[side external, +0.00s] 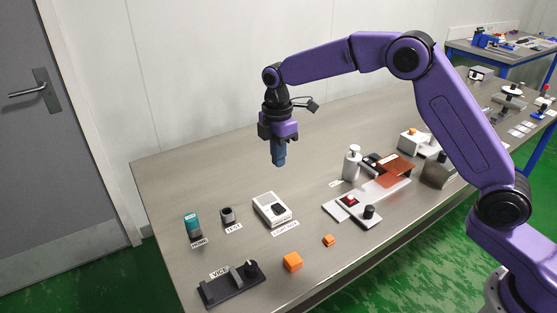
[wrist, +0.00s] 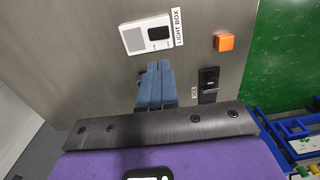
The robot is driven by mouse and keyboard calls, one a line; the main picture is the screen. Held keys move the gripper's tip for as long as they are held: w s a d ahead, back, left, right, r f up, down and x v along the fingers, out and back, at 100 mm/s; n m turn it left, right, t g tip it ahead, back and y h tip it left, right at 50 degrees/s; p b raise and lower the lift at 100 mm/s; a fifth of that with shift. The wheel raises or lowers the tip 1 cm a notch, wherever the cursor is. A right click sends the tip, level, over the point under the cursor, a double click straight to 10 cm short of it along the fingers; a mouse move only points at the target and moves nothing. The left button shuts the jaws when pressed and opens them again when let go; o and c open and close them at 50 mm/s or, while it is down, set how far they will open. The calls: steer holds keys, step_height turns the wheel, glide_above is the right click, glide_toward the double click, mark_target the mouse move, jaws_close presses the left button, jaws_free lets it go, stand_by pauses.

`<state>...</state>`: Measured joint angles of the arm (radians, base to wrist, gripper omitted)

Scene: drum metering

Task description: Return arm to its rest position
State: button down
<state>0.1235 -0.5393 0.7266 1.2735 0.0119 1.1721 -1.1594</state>
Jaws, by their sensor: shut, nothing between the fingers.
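My gripper (side external: 279,160) points straight down in the air above the table (side external: 160,180), with its blue fingers shut and empty. In the wrist view the fingers (wrist: 158,80) lie side by side, pressed together. The light box (side external: 272,208), a white box with a dark pad, stands on the table below and slightly left of the gripper in the side view. It also shows beyond the fingertips in the wrist view (wrist: 134,38). My gripper touches nothing.
A white bottle (side external: 352,162) and a board with a red button (side external: 366,202) stand right. The table's back left is clear.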

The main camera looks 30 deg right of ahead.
stand_by(0.3)
steer(key=s+d+r+m, duration=0.2)
steer(key=s+r, duration=0.1)
steer(key=s, duration=1.1)
steer(key=s+d+r+m, duration=0.2)
steer(key=s+r, duration=0.1)
steer(key=s, duration=1.1)
steer(key=s+d+f+m, duration=0.1)
steer(key=s+d+f, duration=0.1)
steer(key=s+d, duration=0.75)
steer(key=n+g, duration=0.1)
steer(key=n, duration=0.4)
glide_above(281, 209)
steer(key=w, duration=0.3)
step_height(281, 209, down, 5)
steer(key=s+f, duration=0.1)
steer(key=f, duration=0.7)
steer(key=s+f, duration=0.1)
steer(key=f, duration=0.4)
steer(key=shift+s, duration=0.3)
